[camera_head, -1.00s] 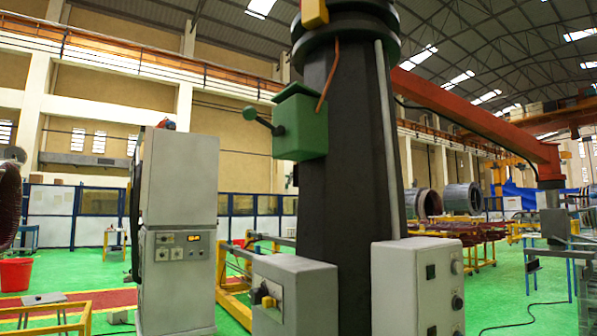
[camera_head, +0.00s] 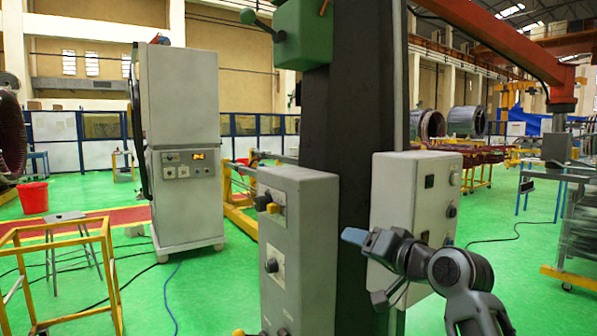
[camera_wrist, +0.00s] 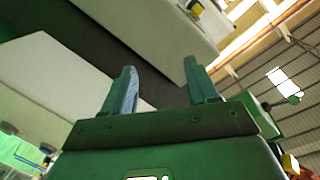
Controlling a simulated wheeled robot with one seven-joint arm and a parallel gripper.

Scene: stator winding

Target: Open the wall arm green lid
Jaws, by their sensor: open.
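The green wall box (camera_head: 303,38) is on the dark column at the top of the head view. Its upper part, where the lid is, is cut off by the frame. Its lever with a green knob (camera_head: 248,16) sticks out to the left. My gripper (camera_head: 366,268) is open and empty, low and right of the box, in front of the grey control boxes. In the wrist view its two blue-tipped fingers (camera_wrist: 159,68) are spread apart. Green parts with a knob (camera_wrist: 291,99) show at the right there, behind my gripper.
Two grey control boxes (camera_head: 300,225) (camera_head: 416,185) flank the dark column (camera_head: 347,110) near my gripper. A tall grey cabinet (camera_head: 185,195) stands left. A yellow frame (camera_head: 65,265) is at lower left.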

